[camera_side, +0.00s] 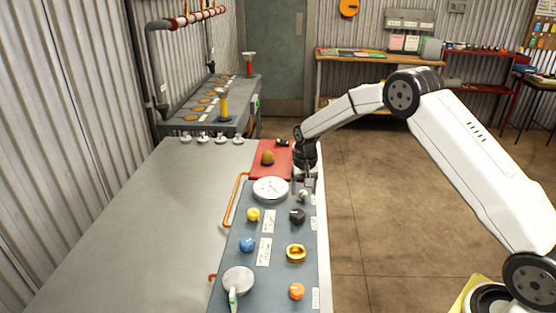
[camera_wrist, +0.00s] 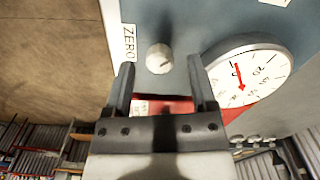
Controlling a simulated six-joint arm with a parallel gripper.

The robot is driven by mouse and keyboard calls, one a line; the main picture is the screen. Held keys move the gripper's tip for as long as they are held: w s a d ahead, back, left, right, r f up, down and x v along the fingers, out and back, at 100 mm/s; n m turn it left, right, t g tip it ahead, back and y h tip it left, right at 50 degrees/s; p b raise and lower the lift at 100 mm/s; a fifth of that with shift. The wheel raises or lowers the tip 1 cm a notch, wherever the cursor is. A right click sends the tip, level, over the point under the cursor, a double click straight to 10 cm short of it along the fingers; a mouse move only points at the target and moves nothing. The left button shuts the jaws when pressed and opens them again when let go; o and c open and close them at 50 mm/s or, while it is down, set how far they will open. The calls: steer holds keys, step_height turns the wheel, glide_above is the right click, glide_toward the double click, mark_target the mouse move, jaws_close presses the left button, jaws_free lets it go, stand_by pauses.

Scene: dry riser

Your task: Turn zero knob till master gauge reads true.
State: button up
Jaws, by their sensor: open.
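The zero knob (camera_wrist: 159,58) is a small pale round knob with a dark mark, beside a white label reading ZERO (camera_wrist: 129,42). It also shows in the side view (camera_side: 303,196), just under my gripper. The master gauge (camera_wrist: 262,82) is a round white dial with a red needle; it lies left of the knob in the side view (camera_side: 270,188). The exact reading is too small to tell. My gripper (camera_wrist: 160,62) is open, its fingers pointing towards the knob, with one finger towards each side of it. I see no finger touching the knob.
The blue-grey panel (camera_side: 275,228) carries a black knob (camera_side: 297,216), yellow knob (camera_side: 253,214), blue knob (camera_side: 247,244), brass ring (camera_side: 296,253) and orange knob (camera_side: 296,291). A red mat (camera_side: 258,172) lies behind the gauge. The grey bench (camera_side: 150,230) at left is clear.

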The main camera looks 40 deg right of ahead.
mark_target(304, 192)
steer(key=shift+r, duration=3.5)
steer(key=shift+s, duration=0.1)
steer(key=shift+s+a+r, duration=0.2)
steer(key=shift+s+a, duration=0.1)
steer(key=shift+s, duration=0.05)
steer(key=s+a+n+t, duration=0.1)
steer(key=s+a+n, duration=0.2)
steer(key=s, duration=1)
steer(key=s+a+r+n+t, duration=0.1)
steer(key=s+a+n, duration=0.2)
steer(key=s, duration=1)
steer(key=shift+a+t, duration=0.3)
steer(key=shift+a, duration=0.85)
steer(key=shift+o, duration=0.2)
steer(key=shift+r, duration=0.1)
